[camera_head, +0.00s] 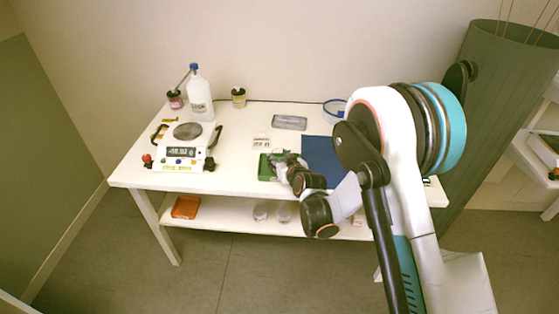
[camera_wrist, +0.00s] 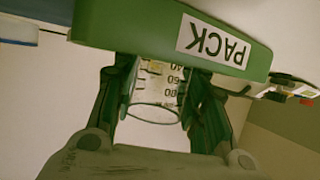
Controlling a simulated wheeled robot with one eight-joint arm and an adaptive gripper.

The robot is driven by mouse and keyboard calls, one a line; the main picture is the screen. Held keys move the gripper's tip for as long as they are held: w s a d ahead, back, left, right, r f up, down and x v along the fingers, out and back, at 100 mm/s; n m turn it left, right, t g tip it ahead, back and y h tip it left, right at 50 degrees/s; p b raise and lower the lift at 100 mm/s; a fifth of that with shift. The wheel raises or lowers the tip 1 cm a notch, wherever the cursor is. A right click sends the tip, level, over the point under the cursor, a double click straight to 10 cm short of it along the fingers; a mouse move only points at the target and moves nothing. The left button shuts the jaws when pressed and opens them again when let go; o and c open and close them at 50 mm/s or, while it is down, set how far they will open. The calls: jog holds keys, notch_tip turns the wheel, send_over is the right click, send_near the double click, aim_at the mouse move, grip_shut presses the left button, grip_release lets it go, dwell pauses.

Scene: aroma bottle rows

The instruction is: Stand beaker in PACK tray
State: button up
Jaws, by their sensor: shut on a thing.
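The clear beaker (camera_wrist: 152,90) with printed graduations sits between my gripper's fingers in the wrist view, its round rim toward the camera. My gripper (camera_wrist: 158,100) is shut on it. The green PACK tray (camera_wrist: 112,22) spans the top of the wrist view, its white label upside down. The beaker's far end meets the tray's edge in the picture; I cannot tell whether it is inside or touching. In the head view the tray (camera_head: 265,169) is on the table, partly hidden by my gripper (camera_head: 283,163), and the beaker cannot be made out.
A scale (camera_head: 182,142), a white bottle (camera_head: 199,94) and small jars stand at the table's left and back. A blue mat (camera_head: 322,157) lies right of the tray, with a grey tray (camera_head: 289,122) behind. The lower shelf holds an orange tray (camera_head: 186,207).

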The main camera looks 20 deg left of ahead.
jog(key=shift+f, duration=0.15)
jog(key=o, duration=1.1)
jog(key=shift+r, duration=0.2)
jog(key=p+v, duration=0.1)
jog(key=v, duration=0.9)
jog(key=shift+s+d+f+p, duration=0.1)
jog(key=shift+s+d+p, duration=0.05)
jog(key=shift+p, duration=0.15)
jog(key=shift+b+v, duration=0.4)
jog(key=shift+v, duration=0.45)
